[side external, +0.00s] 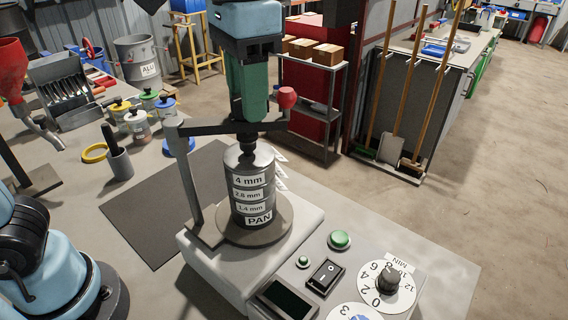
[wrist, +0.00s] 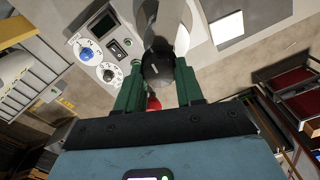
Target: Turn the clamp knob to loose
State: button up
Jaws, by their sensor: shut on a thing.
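The clamp knob (wrist: 160,68) is the dark round piece between my green fingers in the wrist view, with a pale line on its top. My gripper (side external: 248,118) points straight down over the clamp bar (side external: 215,128) in the side view, and its fingers are shut on the knob, hiding most of it there. Below the bar, a dark clamp foot (side external: 247,144) meets the lid of the sieve stack (side external: 235,190), which stands upright on the shaker (side external: 200,262). A red ball (side external: 287,97) rises at the bar's right end. The knob's turn setting cannot be told.
The shaker panel has a green button (side external: 340,239), a black rocker switch (side external: 325,274) and a MIN dial (side external: 388,281). The bar's upright post (side external: 183,170) stands left of the stack. Small lidded jars (side external: 136,122) and a dark mat (side external: 140,215) lie further left.

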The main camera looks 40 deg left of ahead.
dwell(0.3)
jog(key=o, duration=1.1)
jog(key=shift+c, duration=0.2)
notch_tip(320, 180, up, 12)
